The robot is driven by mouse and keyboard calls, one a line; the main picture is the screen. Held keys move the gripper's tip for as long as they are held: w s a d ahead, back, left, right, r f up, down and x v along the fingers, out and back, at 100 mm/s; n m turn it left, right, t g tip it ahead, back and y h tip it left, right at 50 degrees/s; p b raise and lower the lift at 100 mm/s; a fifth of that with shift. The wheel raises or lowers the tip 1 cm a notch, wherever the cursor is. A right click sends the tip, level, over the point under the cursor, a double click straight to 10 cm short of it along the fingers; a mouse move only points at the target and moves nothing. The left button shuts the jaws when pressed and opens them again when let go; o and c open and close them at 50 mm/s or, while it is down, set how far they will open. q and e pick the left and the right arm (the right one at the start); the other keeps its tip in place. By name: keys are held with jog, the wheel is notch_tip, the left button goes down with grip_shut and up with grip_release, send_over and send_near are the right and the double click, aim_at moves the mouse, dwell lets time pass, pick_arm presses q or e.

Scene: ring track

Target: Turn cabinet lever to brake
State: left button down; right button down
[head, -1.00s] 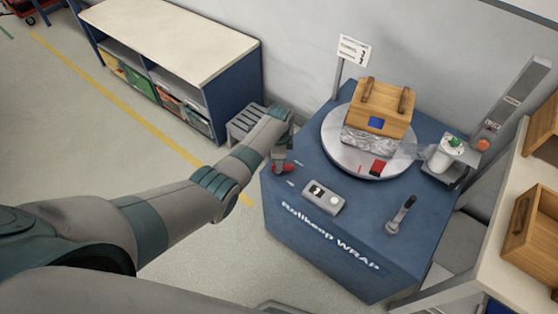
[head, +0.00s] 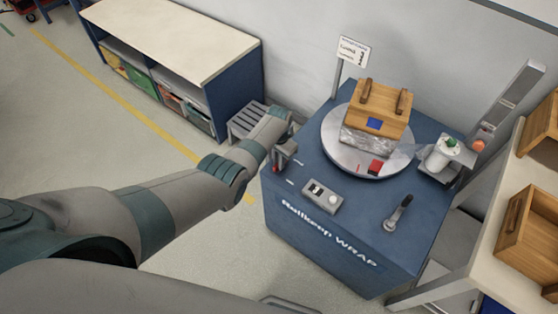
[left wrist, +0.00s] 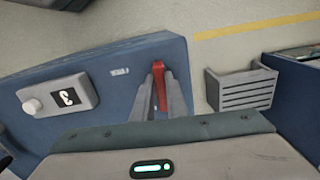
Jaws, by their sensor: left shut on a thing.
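The blue wrap cabinet (head: 330,262) has a red lever on its left edge, which shows between my fingers in the left wrist view (left wrist: 160,84). My left gripper (head: 282,158) is shut on this red lever; the fingers (left wrist: 158,98) stand on both sides of it. In the head view the gripper hides most of the lever. Small white marks (head: 290,182) lie on the cabinet top beside it. My right gripper is not in view.
A turntable (head: 340,158) carries a wrapped wooden crate (head: 378,108). A control box (head: 322,196) and a grey lever with a black handle (head: 398,215) are on the cabinet top. A grey slatted stool (head: 240,124) and a shelf unit (head: 175,40) stand behind my left arm.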

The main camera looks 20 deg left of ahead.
pick_arm(q)
jog(key=shift+n, duration=0.5)
jog(key=c, duration=1.8)
grip_release()
jog(key=shift+o, duration=0.2)
jog(key=shift+r, duration=0.1)
jog(key=shift+r+p, duration=0.4)
jog(key=shift+r, duration=0.5)
notch_tip(320, 180, up, 15)
jog(key=shift+r, duration=0.2)
